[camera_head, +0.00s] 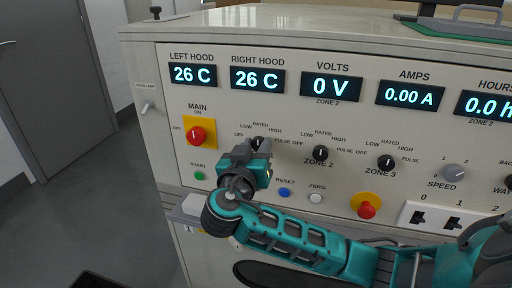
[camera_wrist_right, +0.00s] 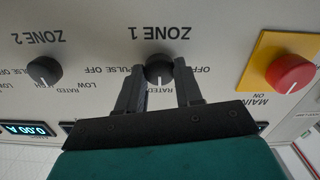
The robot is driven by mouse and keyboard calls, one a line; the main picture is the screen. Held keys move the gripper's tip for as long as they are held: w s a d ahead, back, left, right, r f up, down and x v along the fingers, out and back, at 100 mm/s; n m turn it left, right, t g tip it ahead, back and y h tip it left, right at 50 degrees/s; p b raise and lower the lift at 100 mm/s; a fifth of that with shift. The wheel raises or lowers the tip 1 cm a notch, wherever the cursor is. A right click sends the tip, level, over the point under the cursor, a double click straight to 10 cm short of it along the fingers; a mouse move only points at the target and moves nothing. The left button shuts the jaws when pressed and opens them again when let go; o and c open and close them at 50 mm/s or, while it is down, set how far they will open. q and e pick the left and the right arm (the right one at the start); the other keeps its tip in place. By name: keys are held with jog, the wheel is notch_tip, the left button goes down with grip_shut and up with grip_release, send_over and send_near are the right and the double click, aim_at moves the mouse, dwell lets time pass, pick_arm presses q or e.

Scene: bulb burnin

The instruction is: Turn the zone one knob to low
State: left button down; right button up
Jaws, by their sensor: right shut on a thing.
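The zone one knob (camera_wrist_right: 159,68) is a round black dial on the pale panel, under the "ZONE 1" lettering, which is upside down in the right wrist view. In the head view the knob (camera_head: 258,143) shows only in part above my right gripper (camera_head: 257,156). My right gripper (camera_wrist_right: 158,82) is shut on the knob, with one dark finger on each side. LOW, RATED and HIGH are printed above the knob in the head view, with OFF at its left. Its pointer is too small and covered to read surely. My left gripper is not in view.
The zone two knob (camera_head: 320,153) and zone three knob (camera_head: 386,162) are to the right. The red main knob (camera_head: 196,135) on its yellow plate is to the left. A green start button (camera_head: 200,176), blue reset button (camera_head: 285,192) and red button (camera_head: 367,210) are lower.

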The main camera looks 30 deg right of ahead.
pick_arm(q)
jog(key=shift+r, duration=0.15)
pick_arm(e)
jog(key=n+p, duration=0.2)
jog(key=n, duration=0.1)
jog(key=shift+r+p, duration=0.1)
jog(key=shift+p, duration=0.3)
jog(key=shift+n+p, duration=0.3)
jog(key=shift+n, duration=0.3)
jog(key=shift+n+p, duration=0.55)
jog(key=shift+n, duration=0.15)
jog(key=shift+n+p, duration=0.35)
jog(key=shift+n, duration=0.15)
jog(key=shift+n+p, duration=0.3)
jog(key=shift+n, duration=0.1)
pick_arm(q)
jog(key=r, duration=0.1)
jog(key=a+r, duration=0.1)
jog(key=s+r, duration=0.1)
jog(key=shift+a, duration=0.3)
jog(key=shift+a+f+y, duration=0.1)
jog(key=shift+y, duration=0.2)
pick_arm(e)
jog(key=o, duration=1)
